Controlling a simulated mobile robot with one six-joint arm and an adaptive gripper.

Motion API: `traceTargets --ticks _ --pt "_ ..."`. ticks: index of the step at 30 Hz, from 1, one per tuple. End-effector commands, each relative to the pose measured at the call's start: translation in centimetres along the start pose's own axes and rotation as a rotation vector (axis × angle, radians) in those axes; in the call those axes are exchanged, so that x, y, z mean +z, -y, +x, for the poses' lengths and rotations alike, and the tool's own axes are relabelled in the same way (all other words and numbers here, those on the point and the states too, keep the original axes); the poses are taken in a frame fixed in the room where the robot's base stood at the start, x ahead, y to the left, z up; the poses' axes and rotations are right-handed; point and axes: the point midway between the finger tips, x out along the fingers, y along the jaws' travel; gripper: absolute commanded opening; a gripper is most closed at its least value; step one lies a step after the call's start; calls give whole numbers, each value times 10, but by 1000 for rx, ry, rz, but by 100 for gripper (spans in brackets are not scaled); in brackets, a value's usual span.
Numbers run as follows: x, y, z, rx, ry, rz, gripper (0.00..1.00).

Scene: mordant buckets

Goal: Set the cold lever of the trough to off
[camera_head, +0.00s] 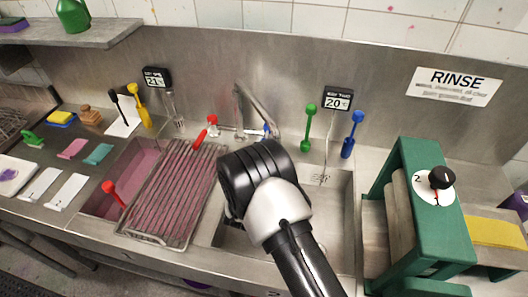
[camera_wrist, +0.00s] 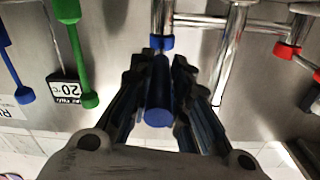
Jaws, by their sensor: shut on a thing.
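The cold lever (camera_wrist: 158,92) is a blue handle below a blue collar (camera_wrist: 162,42) on the chrome tap fitting in the wrist view. My gripper (camera_wrist: 158,72) has its dark fingers on both sides of this handle and is shut on it. In the head view a small bit of blue (camera_head: 266,129) shows at the tap, just above my wrist. My wrist hides the rest of the lever and my fingers there. The trough (camera_head: 340,215) is a steel basin, partly behind my arm. A red lever (camera_head: 199,140) is on the tap's left.
The tap spout (camera_head: 258,108) rises close to my wrist. A green paddle (camera_head: 308,125) and a blue paddle (camera_head: 352,135) hang on the back wall at right. A rack (camera_head: 170,195) covers part of the pink-filled left basin. A green press (camera_head: 425,215) stands at right.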

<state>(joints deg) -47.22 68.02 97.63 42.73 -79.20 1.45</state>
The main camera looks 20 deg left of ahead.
Motion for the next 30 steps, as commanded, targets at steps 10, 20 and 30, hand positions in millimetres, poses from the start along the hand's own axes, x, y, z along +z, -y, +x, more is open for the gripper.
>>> traceTargets --ticks 10,20,30 --pt "-5 4 2 -4 -10 6 18" --pt "-4 2 1 -2 -7 4 38" --pt "-2 2 -3 -2 -3 2 38"
